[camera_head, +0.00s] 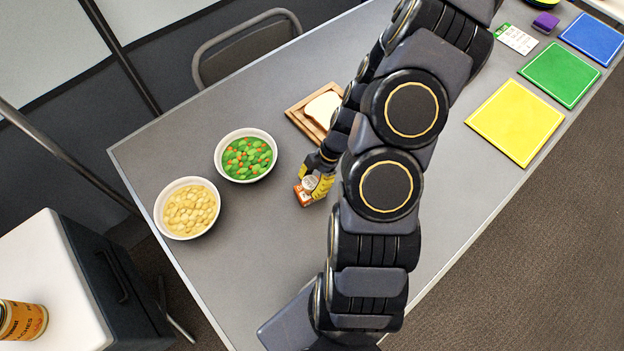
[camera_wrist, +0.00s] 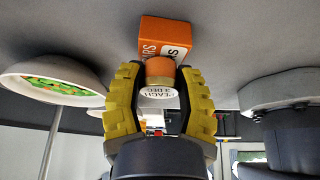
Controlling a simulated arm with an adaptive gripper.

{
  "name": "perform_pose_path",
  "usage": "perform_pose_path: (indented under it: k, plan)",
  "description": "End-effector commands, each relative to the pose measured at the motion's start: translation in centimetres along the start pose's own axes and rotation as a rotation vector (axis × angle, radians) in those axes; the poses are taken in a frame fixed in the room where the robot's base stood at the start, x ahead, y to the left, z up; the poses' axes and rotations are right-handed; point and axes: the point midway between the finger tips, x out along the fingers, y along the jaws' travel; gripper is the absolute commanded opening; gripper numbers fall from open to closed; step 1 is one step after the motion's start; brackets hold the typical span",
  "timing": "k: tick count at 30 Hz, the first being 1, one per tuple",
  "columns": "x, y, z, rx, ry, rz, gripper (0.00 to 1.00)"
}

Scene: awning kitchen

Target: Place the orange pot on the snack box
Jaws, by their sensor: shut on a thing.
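My gripper (camera_head: 320,184) has yellow fingers. In the wrist view my gripper (camera_wrist: 159,74) is shut on the small orange pot (camera_wrist: 160,67), which has a pale lid with lettering. The orange pot (camera_head: 309,183) also shows in the head view between the fingers. The snack box (camera_head: 304,197) is a small orange carton on the grey table. In the wrist view the snack box (camera_wrist: 158,35) shows right behind the pot, partly hidden by it. The pot overlaps the box in both views. I cannot tell whether they touch.
A bowl of peas and carrots (camera_head: 246,155) and a bowl of yellow pieces (camera_head: 187,209) stand left of my gripper. Bread on a wooden board (camera_head: 297,111) lies just behind it. Yellow (camera_head: 515,120), green (camera_head: 560,73) and blue (camera_head: 594,38) squares lie at the right.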

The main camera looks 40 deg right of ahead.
Motion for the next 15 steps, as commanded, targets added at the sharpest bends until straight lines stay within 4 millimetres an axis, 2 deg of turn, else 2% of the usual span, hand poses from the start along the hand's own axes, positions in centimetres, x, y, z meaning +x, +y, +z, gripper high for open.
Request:
perform_pose_path:
  k: [4, 5, 6, 15]
  plan:
    - [0.25, -0.01, 0.10, 0.000, 0.001, -0.001, 0.03]
    - [0.25, -0.01, 0.11, -0.001, 0.000, 0.000, 0.45]
    - [0.23, 0.00, 0.10, -0.001, 0.000, 0.000, 0.62]
    - [0.19, 0.00, 0.09, 0.000, 0.000, 0.000, 0.63]
